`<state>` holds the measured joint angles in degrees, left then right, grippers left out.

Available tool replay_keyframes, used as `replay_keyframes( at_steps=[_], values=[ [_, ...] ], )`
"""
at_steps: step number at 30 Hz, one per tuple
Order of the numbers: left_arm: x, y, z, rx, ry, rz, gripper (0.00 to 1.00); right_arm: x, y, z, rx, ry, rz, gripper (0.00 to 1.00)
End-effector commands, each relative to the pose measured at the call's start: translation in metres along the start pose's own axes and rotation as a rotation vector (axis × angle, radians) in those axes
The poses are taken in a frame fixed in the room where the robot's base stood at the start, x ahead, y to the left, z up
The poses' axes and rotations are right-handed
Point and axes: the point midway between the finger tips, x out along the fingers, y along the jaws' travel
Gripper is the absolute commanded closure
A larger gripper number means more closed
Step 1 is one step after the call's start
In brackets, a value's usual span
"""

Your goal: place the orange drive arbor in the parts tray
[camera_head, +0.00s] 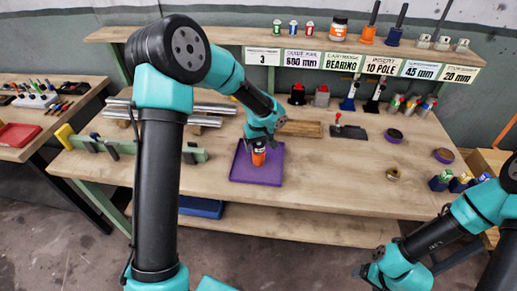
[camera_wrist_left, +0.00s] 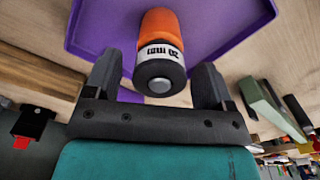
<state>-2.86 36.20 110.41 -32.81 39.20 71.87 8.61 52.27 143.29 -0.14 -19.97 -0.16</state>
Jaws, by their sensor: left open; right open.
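The orange drive arbor (camera_head: 258,158) stands on the purple parts tray (camera_head: 240,172), below my left gripper (camera_head: 264,138). In the left wrist view the arbor (camera_wrist_left: 160,28) has an orange body, a white label band and a black end with a grey tip. It lies between the two spread fingers of my left gripper (camera_wrist_left: 155,85), with a visible gap on each side. The purple tray (camera_wrist_left: 215,22) shows behind it; the arbor's base is hard to make out. My right gripper (camera_head: 374,272) is open and empty at the lower right, away from the bench top.
Metal rods (camera_head: 195,107) lie behind the tray. A green rack (camera_head: 125,151) stands left of it. A labelled shelf (camera_head: 240,37) runs along the back.

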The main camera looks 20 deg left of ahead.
Motion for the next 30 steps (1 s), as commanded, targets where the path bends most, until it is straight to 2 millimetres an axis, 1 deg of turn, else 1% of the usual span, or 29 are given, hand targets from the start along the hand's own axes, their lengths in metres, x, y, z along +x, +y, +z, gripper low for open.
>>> replay_keyframes(
  at_steps=[1,9,12,15,20,30],
  values=[
    [-0.01,0.001,0.0,0.001,0.003,0.004,0.23,0.0,0.0,0.0,0.0,0.0,0.0,0.18],
    [-0.061,0.0,0.0,0.0,0.003,0.003,0.23,0.0,0.0,0.0,0.0,0.0,0.0,0.18],
    [-0.077,0.001,0.0,0.001,0.002,0.002,0.23,0.0,0.0,0.0,0.0,0.0,0.0,0.18],
    [-0.088,0.0,0.0,0.001,0.002,0.001,0.23,0.0,0.0,0.0,0.0,0.0,0.0,0.18],
    [-0.096,0.0,0.0,0.001,-0.001,0.001,0.23,0.0,0.0,0.0,0.0,0.0,0.0,0.18],
    [-0.096,0.0,0.0,0.001,-0.001,0.0,0.23,0.0,0.0,0.0,0.0,0.0,0.0,0.18]
  ],
)
